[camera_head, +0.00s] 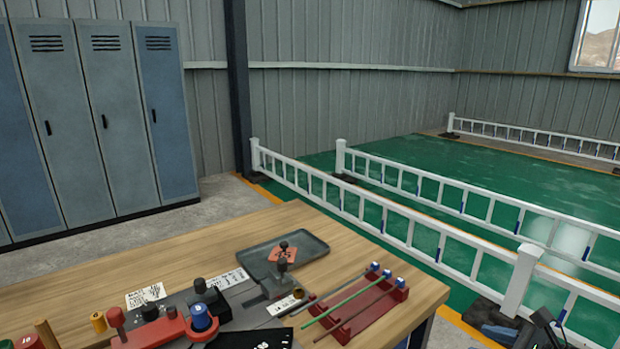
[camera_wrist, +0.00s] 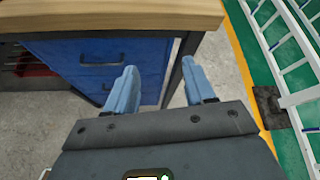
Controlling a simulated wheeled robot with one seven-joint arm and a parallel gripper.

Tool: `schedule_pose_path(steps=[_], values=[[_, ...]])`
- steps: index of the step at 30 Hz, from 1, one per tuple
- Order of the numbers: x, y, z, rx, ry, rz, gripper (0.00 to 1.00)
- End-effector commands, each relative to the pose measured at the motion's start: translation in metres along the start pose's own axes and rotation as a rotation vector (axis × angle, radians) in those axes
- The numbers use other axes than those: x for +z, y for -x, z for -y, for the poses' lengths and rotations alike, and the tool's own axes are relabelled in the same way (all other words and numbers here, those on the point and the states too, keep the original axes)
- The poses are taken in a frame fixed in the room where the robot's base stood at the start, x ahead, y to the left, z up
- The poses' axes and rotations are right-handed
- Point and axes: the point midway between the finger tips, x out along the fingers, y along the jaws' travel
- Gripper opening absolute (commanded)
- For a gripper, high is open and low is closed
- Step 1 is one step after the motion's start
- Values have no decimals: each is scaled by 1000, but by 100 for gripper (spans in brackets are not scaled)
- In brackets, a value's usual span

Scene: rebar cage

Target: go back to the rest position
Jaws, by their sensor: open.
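My gripper (camera_wrist: 160,92) shows in the wrist view with its two blue fingers apart and nothing between them. It is in front of the workbench's blue drawer cabinet (camera_wrist: 90,62), below the wooden top (camera_wrist: 110,17).
The bench holds a grey tray (camera_head: 310,247), a red rack (camera_head: 390,297) with several rods, and red and blue knobbed tools (camera_head: 200,318). White railings (camera_head: 440,235) border the green floor (camera_head: 490,185). Lockers (camera_head: 100,115) stand at the left. Concrete floor (camera_wrist: 215,70) lies beside the bench.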

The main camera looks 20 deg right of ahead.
Motion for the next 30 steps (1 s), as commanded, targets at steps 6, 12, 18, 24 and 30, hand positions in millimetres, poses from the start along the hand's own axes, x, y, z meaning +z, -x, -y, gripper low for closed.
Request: schedule_pose_path(steps=[6,12,18,24,30], values=[[-30,-3,-55,-37,212,-91,54],[-57,10,-115,-68,515,-196,54],[-72,37,-168,-81,846,-283,54],[-73,75,-213,-85,1195,-347,54],[-62,119,-250,-87,1556,-386,54]])
